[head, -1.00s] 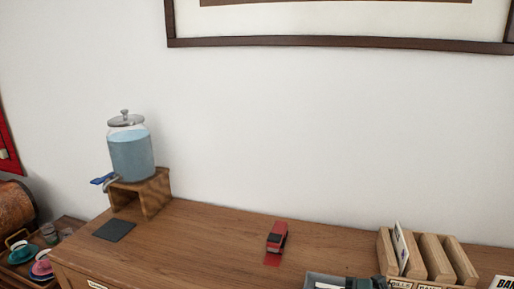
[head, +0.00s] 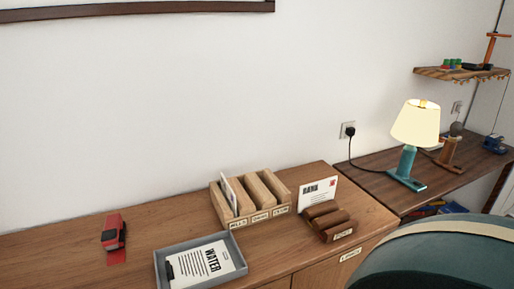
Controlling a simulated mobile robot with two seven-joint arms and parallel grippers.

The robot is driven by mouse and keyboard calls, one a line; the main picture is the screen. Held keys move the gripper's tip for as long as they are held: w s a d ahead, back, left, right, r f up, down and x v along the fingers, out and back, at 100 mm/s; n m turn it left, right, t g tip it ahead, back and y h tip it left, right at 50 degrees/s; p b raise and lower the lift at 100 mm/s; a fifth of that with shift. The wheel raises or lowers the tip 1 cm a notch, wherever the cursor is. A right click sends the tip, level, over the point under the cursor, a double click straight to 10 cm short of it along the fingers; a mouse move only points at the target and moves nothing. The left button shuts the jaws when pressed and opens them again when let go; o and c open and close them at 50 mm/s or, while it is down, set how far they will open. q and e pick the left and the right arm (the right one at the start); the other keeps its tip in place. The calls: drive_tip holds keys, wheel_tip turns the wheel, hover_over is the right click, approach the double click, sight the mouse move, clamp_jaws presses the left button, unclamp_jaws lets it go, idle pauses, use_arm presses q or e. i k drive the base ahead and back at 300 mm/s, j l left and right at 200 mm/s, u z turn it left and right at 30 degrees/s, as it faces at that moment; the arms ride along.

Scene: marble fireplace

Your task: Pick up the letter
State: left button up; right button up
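A white letter marked WATER (head: 203,263) lies flat in a shallow grey tray (head: 239,268) on the wooden desk in the head view. Another white letter, seemingly marked BANK (head: 318,195), stands upright in a small dark wooden holder (head: 338,232) with a label that seems to read POST. A light wooden sorter (head: 241,221) with several labelled slots stands between them, further back; a white envelope (head: 228,192) stands in its left slot. Neither of my grippers is in view.
A red stapler-like object (head: 113,232) sits left of the tray. A lit lamp (head: 411,140) stands on a second table (head: 375,161) at the right. A large teal rounded shape (head: 450,262), perhaps a chair back, blocks the lower right. The desk's left part is clear.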

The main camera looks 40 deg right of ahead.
sight(319, 192)
drive_tip(key=z, duration=1.8)
